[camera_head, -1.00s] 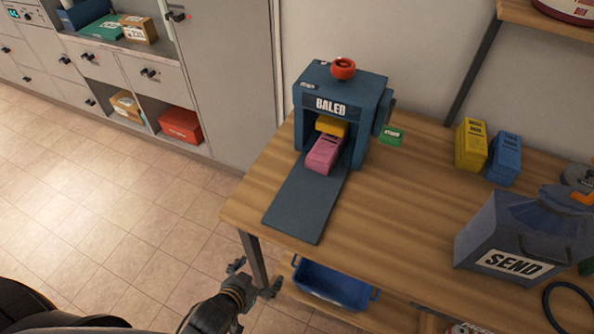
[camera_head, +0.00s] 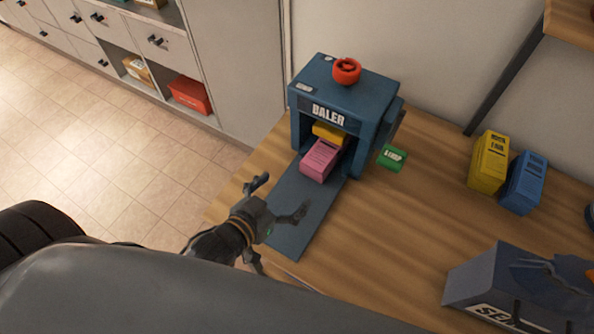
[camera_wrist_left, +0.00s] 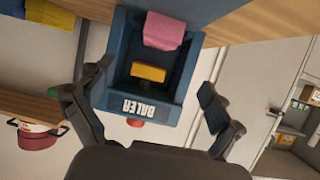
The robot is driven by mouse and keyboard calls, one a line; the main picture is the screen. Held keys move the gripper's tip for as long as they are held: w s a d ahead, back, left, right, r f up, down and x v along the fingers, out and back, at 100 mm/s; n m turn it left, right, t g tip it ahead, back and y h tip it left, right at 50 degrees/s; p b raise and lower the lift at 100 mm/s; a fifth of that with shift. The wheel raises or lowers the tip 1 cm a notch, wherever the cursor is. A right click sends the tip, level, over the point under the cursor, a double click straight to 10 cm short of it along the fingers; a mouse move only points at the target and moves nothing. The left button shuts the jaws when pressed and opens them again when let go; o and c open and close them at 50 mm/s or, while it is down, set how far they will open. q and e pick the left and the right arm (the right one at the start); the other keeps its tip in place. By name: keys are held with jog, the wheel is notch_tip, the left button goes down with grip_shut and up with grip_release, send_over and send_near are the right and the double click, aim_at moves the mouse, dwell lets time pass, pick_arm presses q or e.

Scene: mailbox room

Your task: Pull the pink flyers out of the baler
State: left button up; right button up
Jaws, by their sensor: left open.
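The blue baler (camera_head: 343,105) stands on the wooden table with a red knob (camera_head: 346,71) on top. The pink flyers (camera_head: 320,160), a bundle, lie at its mouth on the dark tongue (camera_head: 292,212). A yellow bundle (camera_head: 329,133) sits behind them, deeper in the mouth. My left gripper (camera_head: 281,197) is open and empty over the tongue, in front of the pink flyers and apart from them. The left wrist view shows the pink flyers (camera_wrist_left: 163,31) and yellow bundle (camera_wrist_left: 148,72) upside down, beyond the spread fingers (camera_wrist_left: 150,98). My right gripper is not in view.
A green block (camera_head: 392,158) sits beside the baler on its right. A grey SEND box (camera_head: 490,295) is at lower right. The table between them is clear.

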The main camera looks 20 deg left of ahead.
aim_at(312, 167)
pick_arm(q)
jog(key=p+x, duration=0.1)
jog(key=x, duration=0.5)
jog(key=shift+r, duration=0.15)
jog(key=p+x, duration=0.1)
jog(key=x, duration=0.6)
jog(key=shift+w, duration=0.1)
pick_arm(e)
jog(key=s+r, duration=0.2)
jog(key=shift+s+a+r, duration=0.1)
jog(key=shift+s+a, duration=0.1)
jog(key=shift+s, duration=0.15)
pick_arm(q)
jog(key=c, duration=1.6)
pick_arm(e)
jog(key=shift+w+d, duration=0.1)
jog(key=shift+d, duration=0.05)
pick_arm(q)
jog(key=shift+f, duration=0.2)
